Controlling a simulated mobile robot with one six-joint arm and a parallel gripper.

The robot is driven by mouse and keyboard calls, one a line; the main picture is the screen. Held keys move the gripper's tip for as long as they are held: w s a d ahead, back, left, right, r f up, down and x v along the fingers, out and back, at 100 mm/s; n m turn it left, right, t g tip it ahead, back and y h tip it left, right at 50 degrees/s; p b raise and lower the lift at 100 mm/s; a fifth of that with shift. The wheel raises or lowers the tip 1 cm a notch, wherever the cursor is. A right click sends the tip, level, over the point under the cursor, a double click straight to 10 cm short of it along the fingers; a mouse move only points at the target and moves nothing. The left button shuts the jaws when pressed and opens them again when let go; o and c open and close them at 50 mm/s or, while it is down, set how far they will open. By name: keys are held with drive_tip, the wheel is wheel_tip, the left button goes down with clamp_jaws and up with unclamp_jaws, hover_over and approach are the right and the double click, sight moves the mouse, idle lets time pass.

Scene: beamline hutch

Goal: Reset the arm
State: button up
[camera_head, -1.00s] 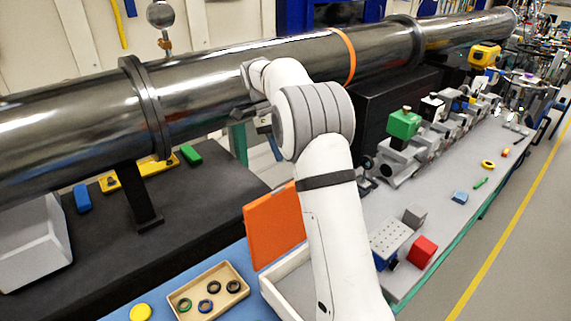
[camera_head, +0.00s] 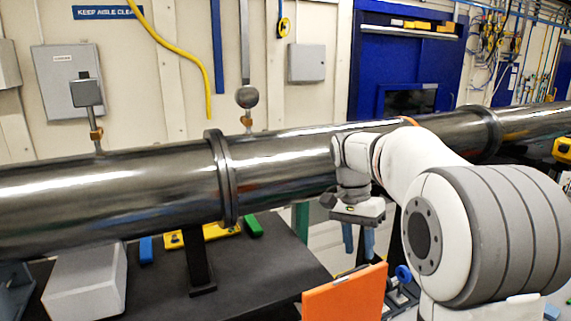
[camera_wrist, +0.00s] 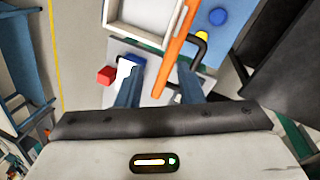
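My arm is bent in front of the long steel beam pipe (camera_head: 110,200), at the right of the head view. My gripper (camera_head: 358,250) hangs below the wrist, pointing down, behind the upright orange panel (camera_head: 345,297). In the wrist view my gripper (camera_wrist: 158,78) shows two blue-grey fingers set apart, with nothing held between them. Beneath it lie the orange panel (camera_wrist: 177,48), a white tray (camera_wrist: 150,17) and a red cube (camera_wrist: 106,75), all below and clear of the fingers as far as I can tell.
A black bench (camera_head: 255,272) under the pipe carries a blue block (camera_head: 146,250), a green block (camera_head: 253,225) and a grey box (camera_head: 88,284). A pipe support (camera_head: 199,268) stands on it. A yellow disc (camera_wrist: 203,36) lies near the orange panel.

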drive_tip(key=s+f+n+t, duration=0.2)
drive_tip(key=s+n+t, duration=0.1)
drive_tip(key=s, duration=0.8)
drive_tip(key=s+a+f+n+t+y, duration=0.1)
drive_tip(key=s+f+n+t, duration=0.2)
drive_tip(key=s, duration=0.8)
drive_tip(key=n, duration=0.2)
drive_tip(key=shift+a+f+n+y, duration=0.15)
drive_tip(key=shift+f+n+y, duration=0.05)
drive_tip(key=shift+n+y, duration=0.1)
